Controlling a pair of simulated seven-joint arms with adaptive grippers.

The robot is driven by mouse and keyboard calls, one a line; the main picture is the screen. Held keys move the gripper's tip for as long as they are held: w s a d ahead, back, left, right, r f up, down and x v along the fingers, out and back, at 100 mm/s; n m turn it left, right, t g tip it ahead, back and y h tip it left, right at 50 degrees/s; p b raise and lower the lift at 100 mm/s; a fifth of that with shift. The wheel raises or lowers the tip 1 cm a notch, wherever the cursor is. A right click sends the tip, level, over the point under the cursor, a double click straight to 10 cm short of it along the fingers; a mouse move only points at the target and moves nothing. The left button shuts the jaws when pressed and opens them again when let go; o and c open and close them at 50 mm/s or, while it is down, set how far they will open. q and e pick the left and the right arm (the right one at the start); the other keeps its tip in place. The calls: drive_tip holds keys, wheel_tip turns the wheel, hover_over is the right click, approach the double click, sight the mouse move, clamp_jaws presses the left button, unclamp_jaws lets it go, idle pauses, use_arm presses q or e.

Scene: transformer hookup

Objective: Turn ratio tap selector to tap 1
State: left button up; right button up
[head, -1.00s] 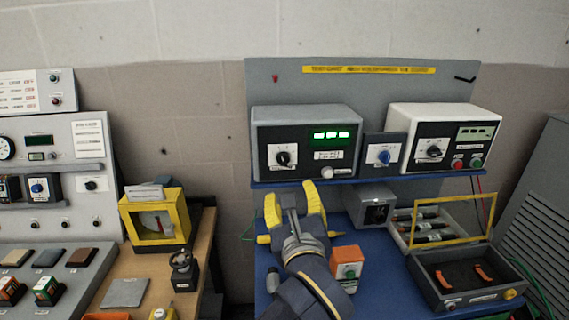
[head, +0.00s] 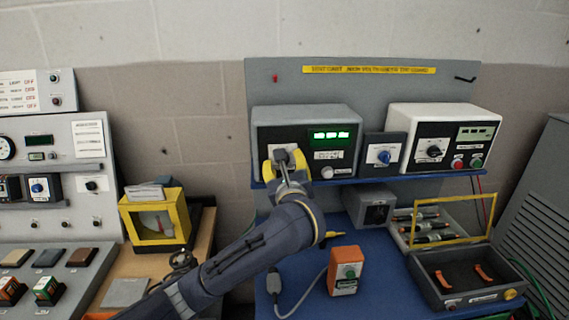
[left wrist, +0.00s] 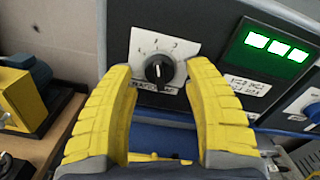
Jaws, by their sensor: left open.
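The ratio tap selector is a black rotary knob (left wrist: 159,70) on a white numbered plate, seen in the left wrist view on the front of a grey instrument box (head: 306,115). The knob's white mark points roughly up. Digits on the plate are too small to read surely. The right gripper is not in view.
A green lit display (head: 332,135) is right of the knob, and a blue-knob module (head: 384,152) stands beside the box. A white instrument (head: 446,135) is farther right. An orange box (head: 345,270) and an open case (head: 468,284) are on the blue bench below.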

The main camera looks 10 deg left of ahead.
use_arm(q)
drive_tip(key=shift+w+a, duration=0.1)
drive_tip(key=shift+w, duration=0.2)
drive_tip(key=shift+c, duration=0.3)
clamp_jaws()
